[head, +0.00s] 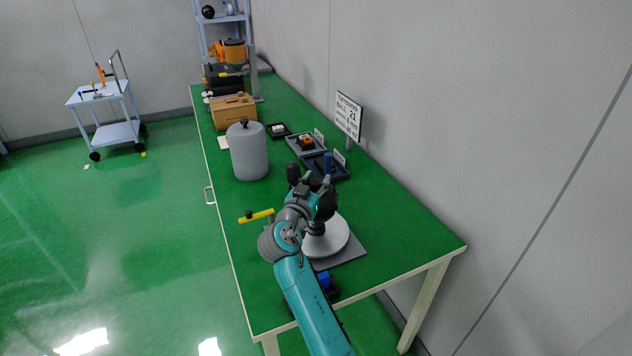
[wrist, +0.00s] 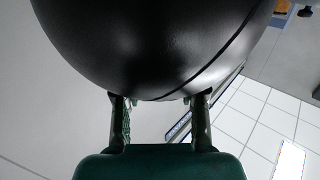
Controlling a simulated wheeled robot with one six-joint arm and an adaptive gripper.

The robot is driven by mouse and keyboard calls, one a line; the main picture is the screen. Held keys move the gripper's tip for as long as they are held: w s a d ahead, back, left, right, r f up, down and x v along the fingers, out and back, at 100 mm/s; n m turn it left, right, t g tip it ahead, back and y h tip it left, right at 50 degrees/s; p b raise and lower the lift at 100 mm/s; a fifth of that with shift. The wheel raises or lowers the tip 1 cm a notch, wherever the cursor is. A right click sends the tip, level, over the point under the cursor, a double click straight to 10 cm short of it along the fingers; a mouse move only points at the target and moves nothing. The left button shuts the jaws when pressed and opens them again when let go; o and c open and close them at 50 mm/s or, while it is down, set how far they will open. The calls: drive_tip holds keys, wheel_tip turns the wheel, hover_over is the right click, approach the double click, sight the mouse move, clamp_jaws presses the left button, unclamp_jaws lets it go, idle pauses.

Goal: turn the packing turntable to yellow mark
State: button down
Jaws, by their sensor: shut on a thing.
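The turntable (head: 340,243) is a pale grey round disc on a flat grey plate near the front right of the green bench. A large glossy black round body (wrist: 150,45) fills the top of the wrist view. In the head view it shows as a dark shape above the disc, partly hidden by my arm. My gripper (wrist: 160,100) has one finger on each side of the lower edge of this body and is shut on it. A yellow bar (head: 262,215) with a black knob lies left of my arm. I cannot make out a yellow mark on the disc.
A grey cylinder (head: 249,155) with a black knob stands behind the turntable. Dark trays (head: 327,167) and a sign (head: 348,116) line the wall side. A cardboard-brown box (head: 234,112) sits further back.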

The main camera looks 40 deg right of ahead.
drive_tip(key=n+t+y, duration=0.4)
drive_tip(key=t, duration=0.1)
drive_tip(key=shift+d+n+y, duration=0.1)
drive_tip(key=shift+n+y, duration=0.2)
drive_tip(key=shift+y, duration=0.1)
drive_tip(key=shift+n+t+y, duration=0.85)
drive_tip(key=shift+n+y, duration=0.25)
drive_tip(key=shift+y, duration=0.45)
drive_tip(key=shift+n+t+y, duration=0.85)
drive_tip(key=shift+n+y, duration=0.25)
drive_tip(key=shift+y, duration=0.45)
drive_tip(key=shift+n+y, duration=0.4)
drive_tip(key=shift+y, duration=0.2)
drive_tip(key=c, duration=0.6)
unclamp_jaws()
drive_tip(key=shift+c, duration=0.2)
drive_tip(key=s+a, duration=0.2)
drive_tip(key=s, duration=0.9)
drive_tip(key=shift+s+a, duration=0.2)
drive_tip(key=shift+s, duration=0.2)
